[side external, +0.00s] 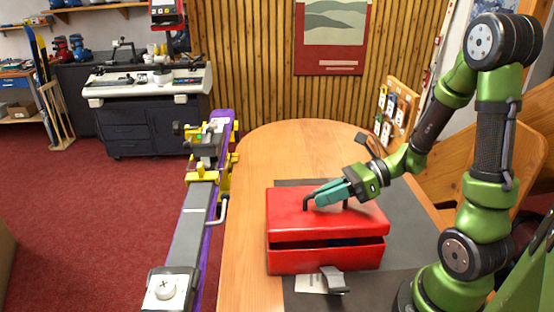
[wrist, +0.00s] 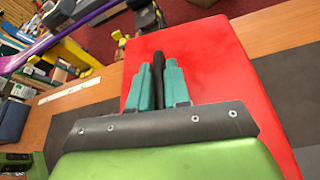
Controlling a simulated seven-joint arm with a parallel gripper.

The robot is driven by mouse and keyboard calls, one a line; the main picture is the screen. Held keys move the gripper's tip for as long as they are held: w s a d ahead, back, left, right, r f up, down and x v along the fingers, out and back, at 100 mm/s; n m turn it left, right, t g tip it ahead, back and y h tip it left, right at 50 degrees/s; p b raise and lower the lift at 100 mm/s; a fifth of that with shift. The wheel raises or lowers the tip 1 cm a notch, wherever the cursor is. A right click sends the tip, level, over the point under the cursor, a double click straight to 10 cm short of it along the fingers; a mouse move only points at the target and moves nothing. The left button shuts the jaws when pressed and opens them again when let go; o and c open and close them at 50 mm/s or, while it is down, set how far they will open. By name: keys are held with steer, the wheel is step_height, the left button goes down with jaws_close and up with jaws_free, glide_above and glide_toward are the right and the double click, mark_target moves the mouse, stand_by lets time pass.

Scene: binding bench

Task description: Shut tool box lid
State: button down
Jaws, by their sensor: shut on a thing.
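The red tool box (side external: 310,262) stands on the dark mat on the wooden table. Its red lid (side external: 285,218) is partly lowered, with a dark gap between lid and box along the front. My gripper (side external: 318,196) is at the top of the lid, its teal fingers shut on the black handle (side external: 307,203). In the wrist view, my gripper (wrist: 158,75) has the dark handle (wrist: 158,68) between its two teal fingers, over the red lid (wrist: 205,55). The inside of the box is hidden.
A grey metal object (side external: 333,281) and a white card lie on the mat (side external: 405,255) in front of the box. A purple bench with yellow clamps (side external: 200,215) runs along the table's left side. The table's far part (side external: 300,145) is clear.

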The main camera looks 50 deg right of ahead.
stand_by(0.4)
steer(key=c, duration=1.4)
jaws_free()
steer(key=shift+c, duration=0.2)
steer(key=shift+s+d, duration=0.1)
steer(key=v, duration=1.6)
steer(key=shift+s+d, duration=0.15)
steer(key=shift+d, duration=0.1)
